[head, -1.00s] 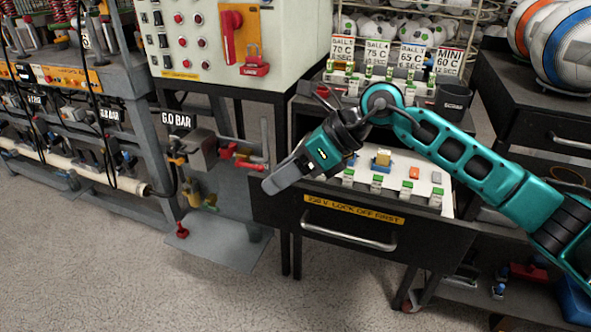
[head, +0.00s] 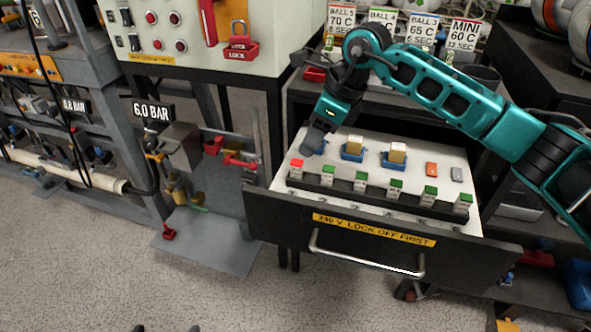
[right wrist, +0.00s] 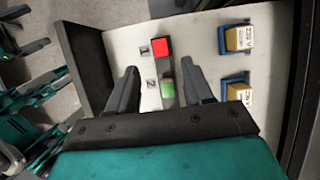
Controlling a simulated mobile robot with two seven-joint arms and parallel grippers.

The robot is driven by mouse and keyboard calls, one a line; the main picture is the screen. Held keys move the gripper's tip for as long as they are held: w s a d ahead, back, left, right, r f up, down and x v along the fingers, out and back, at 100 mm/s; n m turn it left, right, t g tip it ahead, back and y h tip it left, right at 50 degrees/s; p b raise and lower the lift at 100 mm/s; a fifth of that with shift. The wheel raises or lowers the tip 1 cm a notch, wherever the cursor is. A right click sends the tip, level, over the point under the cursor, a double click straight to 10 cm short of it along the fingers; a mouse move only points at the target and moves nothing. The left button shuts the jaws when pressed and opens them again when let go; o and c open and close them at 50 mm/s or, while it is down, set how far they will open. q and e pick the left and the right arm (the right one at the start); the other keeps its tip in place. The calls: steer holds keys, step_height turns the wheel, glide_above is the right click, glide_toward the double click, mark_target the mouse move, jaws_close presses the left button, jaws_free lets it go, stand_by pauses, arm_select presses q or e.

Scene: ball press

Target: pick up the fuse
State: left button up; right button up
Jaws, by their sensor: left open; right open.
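Several small white fuses stand in a black rail in the open drawer. The leftmost fuse (head: 296,169) has a red top; it also shows in the right wrist view (right wrist: 161,47), beside the number 1. The others have green tops, such as the second fuse (head: 328,175), beside the number 2. My right gripper (head: 315,138) hangs over the drawer's left end, behind the red-topped fuse. In the right wrist view its open, empty fingers (right wrist: 162,85) straddle the rail near the green-topped fuse (right wrist: 167,88). My left gripper (head: 165,329) barely shows at the bottom edge, its tips apart.
A cabinet with a red lock (head: 241,49) stands at the back left. Floor in front is clear.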

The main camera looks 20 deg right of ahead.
mark_target(297, 162)
steer(key=x, duration=0.8)
steer(key=shift+w+a+f+b, duration=0.2)
steer(key=shift+f+b, duration=0.15)
steer(key=shift+b, duration=0.05)
steer(key=shift+c, duration=0.5)
jaws_close()
